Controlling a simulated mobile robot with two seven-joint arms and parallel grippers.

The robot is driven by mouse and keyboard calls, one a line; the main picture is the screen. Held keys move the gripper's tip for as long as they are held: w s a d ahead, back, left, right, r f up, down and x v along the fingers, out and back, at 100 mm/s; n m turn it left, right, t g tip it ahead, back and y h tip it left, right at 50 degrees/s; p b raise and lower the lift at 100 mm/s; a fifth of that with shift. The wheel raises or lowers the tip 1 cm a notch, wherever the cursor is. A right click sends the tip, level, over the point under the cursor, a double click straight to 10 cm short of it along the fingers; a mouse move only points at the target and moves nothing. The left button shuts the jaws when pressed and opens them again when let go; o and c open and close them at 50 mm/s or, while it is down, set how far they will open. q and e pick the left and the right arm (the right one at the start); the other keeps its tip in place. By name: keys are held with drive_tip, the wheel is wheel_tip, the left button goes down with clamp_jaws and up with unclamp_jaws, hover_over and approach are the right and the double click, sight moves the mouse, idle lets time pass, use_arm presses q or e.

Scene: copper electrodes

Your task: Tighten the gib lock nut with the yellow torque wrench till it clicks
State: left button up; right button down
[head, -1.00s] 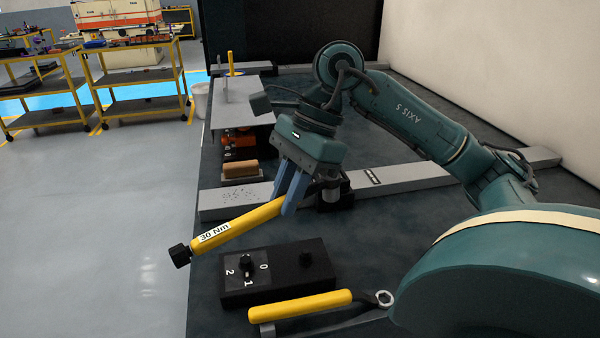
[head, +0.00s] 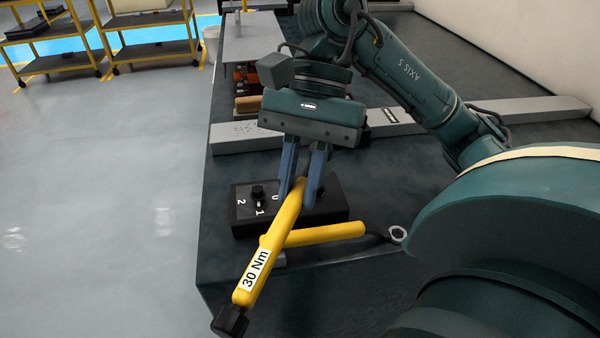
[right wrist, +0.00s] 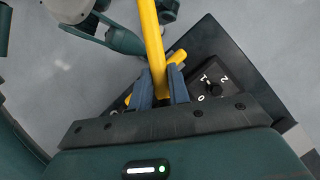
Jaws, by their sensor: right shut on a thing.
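The yellow torque wrench (head: 278,232), marked 30 Nm, has a black end cap and points toward the lower left in the head view. My right gripper (head: 303,180) is shut on it near its upper end. The right wrist view shows the yellow handle (right wrist: 152,45) between the blue fingers (right wrist: 162,88). I cannot make out the gib lock nut; my gripper covers part of the grey rail (head: 235,137). My left gripper is not in view.
A black selector box (head: 247,213) with a numbered dial lies below the gripper. A second yellow-handled spanner (head: 335,233) with a ring end lies in front of it, partly behind the torque wrench. Open floor lies left.

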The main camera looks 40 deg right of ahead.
drive_tip(key=shift+f+b, duration=0.45)
drive_tip(key=shift+f, duration=0.35)
drive_tip(key=shift+f+b, duration=1.25)
drive_tip(key=shift+w, duration=0.1)
